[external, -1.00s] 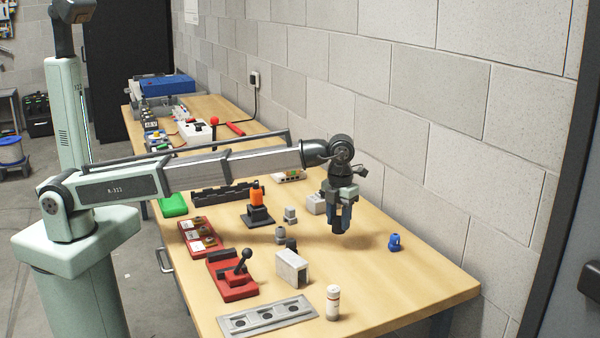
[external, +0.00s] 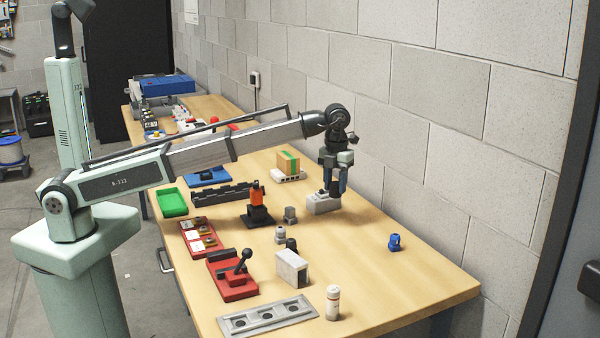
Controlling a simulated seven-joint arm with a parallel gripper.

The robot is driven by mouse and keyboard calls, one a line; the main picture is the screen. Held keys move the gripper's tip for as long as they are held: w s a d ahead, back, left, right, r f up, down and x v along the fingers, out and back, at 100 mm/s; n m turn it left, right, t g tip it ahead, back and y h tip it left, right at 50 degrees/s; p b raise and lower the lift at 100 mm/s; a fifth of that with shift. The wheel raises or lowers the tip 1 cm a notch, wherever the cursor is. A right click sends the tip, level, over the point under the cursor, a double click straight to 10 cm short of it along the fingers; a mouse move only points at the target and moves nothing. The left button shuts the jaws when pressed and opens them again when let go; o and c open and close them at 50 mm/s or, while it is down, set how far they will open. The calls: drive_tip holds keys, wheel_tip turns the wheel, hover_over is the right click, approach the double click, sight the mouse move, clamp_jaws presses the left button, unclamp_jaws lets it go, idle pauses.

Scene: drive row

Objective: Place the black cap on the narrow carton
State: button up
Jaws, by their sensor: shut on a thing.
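A brown carton (external: 289,162) with a green stripe stands on a white base left of and behind the gripper. It is the only carton I can make out.
A blue fitting (external: 394,242) stands at the right. An orange-and-black device (external: 257,205), a red lever unit (external: 235,275), a grey bracket (external: 292,268) and a white bottle (external: 332,302) stand to the left and front. The right front of the table is clear.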

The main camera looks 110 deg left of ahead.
drive_tip(key=s+a+r+n, duration=0.2)
drive_tip(key=s+a, duration=0.4)
drive_tip(key=a, duration=0.4)
drive_tip(key=s+a+r+n, duration=0.1)
drive_tip(key=s+a+r, duration=0.1)
drive_tip(key=s+a, duration=0.55)
wheel_tip(320, 180, up, 4)
drive_tip(key=n, duration=0.2)
hover_over(288, 155)
drive_tip(key=shift+a+f, duration=0.15)
drive_tip(key=shift+f, duration=4.4)
drive_tip(key=o, duration=1)
drive_tip(key=shift+f, duration=0.1)
wheel_tip(288, 155, up, 12)
drive_tip(key=shift+r, duration=0.15)
